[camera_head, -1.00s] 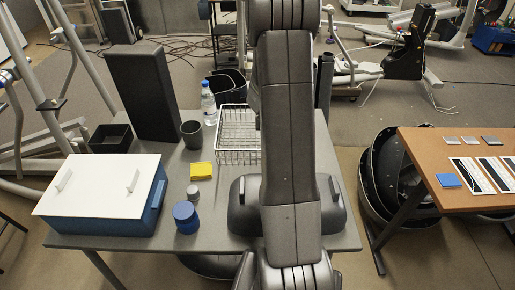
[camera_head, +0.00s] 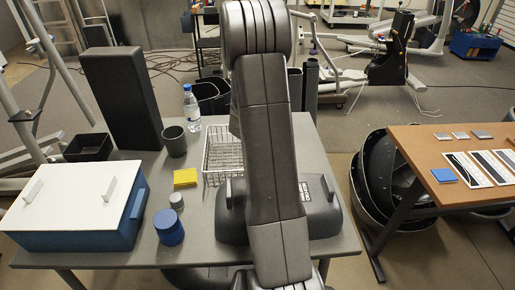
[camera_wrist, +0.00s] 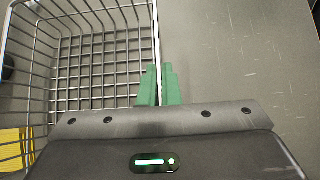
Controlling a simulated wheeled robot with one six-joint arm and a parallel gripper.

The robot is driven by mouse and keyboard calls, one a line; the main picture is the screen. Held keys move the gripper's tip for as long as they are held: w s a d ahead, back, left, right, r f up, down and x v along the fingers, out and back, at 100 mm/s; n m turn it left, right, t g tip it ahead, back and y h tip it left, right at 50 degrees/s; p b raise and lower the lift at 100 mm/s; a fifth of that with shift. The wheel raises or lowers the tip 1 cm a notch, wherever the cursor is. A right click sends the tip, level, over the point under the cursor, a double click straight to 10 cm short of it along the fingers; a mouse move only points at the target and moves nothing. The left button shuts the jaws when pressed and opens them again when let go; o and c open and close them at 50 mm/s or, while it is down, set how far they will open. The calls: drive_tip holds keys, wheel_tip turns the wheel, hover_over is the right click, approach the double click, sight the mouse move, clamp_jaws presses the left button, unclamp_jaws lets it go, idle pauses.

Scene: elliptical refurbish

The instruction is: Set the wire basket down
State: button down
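The wire basket (camera_head: 222,158) is a pale metal grid basket at the back middle of the grey table (camera_head: 200,235), partly hidden behind my arm. In the wrist view the basket (camera_wrist: 97,70) is on the left, its mesh floor visible. My gripper (camera_wrist: 158,85) has green fingers, one on each side of the basket's right wall, close together on its rim. The fingers are hidden behind my arm in the head view. The basket looks level and at or very near the table top; I cannot tell whether it touches.
Left of the basket are a dark cup (camera_head: 174,142), a water bottle (camera_head: 192,108) and a yellow block (camera_head: 185,178). A blue round container (camera_head: 168,228), a grey small jar (camera_head: 177,200) and a white-lidded blue box (camera_head: 75,210) stand nearer. A tall black box (camera_head: 122,98) stands behind.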

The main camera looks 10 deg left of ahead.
drive_tip(key=shift+r, duration=0.1)
drive_tip(key=c, duration=1.6)
unclamp_jaws()
drive_tip(key=shift+c, duration=0.2)
